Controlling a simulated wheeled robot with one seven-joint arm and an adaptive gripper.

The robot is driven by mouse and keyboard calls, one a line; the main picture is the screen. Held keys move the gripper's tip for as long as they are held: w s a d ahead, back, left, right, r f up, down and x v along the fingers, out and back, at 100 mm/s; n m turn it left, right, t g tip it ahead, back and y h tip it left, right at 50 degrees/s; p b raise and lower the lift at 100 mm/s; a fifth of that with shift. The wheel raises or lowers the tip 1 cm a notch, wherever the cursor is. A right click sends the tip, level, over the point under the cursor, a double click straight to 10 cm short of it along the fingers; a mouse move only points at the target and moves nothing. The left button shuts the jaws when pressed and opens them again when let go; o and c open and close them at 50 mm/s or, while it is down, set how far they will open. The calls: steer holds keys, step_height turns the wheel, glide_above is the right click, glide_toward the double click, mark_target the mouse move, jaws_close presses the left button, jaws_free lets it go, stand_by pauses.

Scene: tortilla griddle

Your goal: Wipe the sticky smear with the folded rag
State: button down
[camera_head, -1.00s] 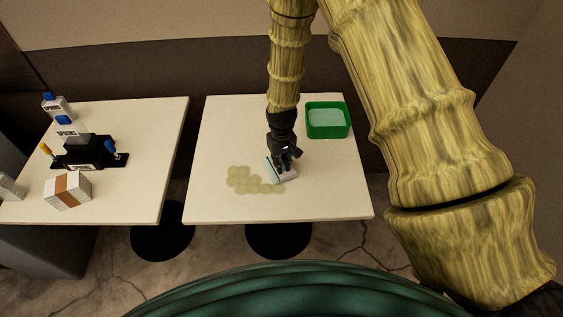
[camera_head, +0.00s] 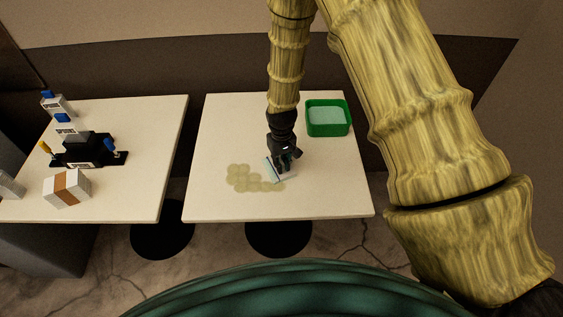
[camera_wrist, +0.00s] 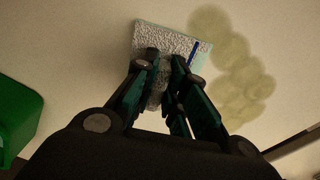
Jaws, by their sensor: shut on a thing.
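The sticky smear (camera_head: 247,179) is a yellowish-brown patch of blotches on the right white table (camera_head: 215,207). It also shows in the wrist view (camera_wrist: 236,70), to the right of the rag. My gripper (camera_head: 284,168) is shut on the folded rag (camera_head: 277,176) at the right end of the smear. In the wrist view the rag (camera_wrist: 160,35) is pale and textured, with a light blue edge and a dark blue stripe, between my gripper's fingers (camera_wrist: 166,68). Its near part is hidden by the fingers. I cannot tell whether the rag presses on the table.
A green bin (camera_head: 328,130) with a pale blue inside stands at the back right of this table. The left table (camera_head: 118,205) carries bottles (camera_head: 57,104), a black caddy (camera_head: 88,150) and a white-and-brown box (camera_head: 67,188). A gap separates the tables.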

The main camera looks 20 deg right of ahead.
mark_target(271, 168)
steer(key=c, duration=1.7)
jaws_free()
steer(key=shift+c, duration=0.2)
steer(key=shift+r+p, duration=0.3)
steer(key=shift+r, duration=0.05)
jaws_close()
steer(key=shift+w+a+f, duration=0.1)
steer(key=shift+w+a, duration=0.15)
steer(key=shift+a, duration=0.65)
steer(key=shift+w+a+f, duration=0.1)
steer(key=shift+w+a, duration=0.1)
steer(key=shift+a, duration=0.7)
